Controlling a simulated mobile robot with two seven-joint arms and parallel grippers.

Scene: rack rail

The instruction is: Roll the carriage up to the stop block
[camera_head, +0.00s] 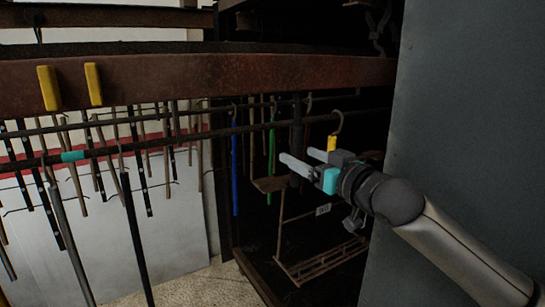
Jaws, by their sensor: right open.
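My right gripper (300,158) comes in from the right, below the rusty beam, its two fingers apart and pointing left. A dark upright bar (297,125) stands at its fingertips; I cannot tell whether they touch. A hook with a yellow lower piece (332,142) hangs just above the gripper. A dark rail (190,139) runs across below the beam and carries a teal band (73,156) at the left. Two yellow blocks (48,88) (93,84) sit on the beam's face. I cannot tell which parts are the carriage and the stop block. My left gripper is out of view.
The rusty beam (220,82) spans the view up to a large grey panel (470,110) at right. Several dark and brown rods hang at left. A blue rod (235,170) and a green rod (271,155) hang left of the gripper. A hanging frame (325,260) is below.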

